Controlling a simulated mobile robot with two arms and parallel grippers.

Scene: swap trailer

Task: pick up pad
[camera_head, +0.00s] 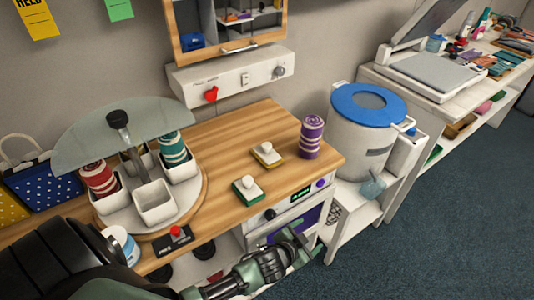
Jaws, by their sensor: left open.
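Two small pads with white knobs lie on the wooden worktop. The green-edged pad (247,190) is nearer the front edge, and the yellow-edged pad (266,154) is farther back. Which of them the task means, I cannot tell. My left gripper (306,242) is open, with nothing seen between its fingers. In the picture it lies below and right of both pads, in front of the cabinet under the worktop, apart from them. My right gripper is out of view.
A purple-and-white roll (311,137) stands at the worktop's (222,133) right corner. A carousel of white cups (153,202) under a tinted cover stands left of the pads. A white tub with a blue lid (369,104) stands right. A small black box with a red button (174,239) is in front.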

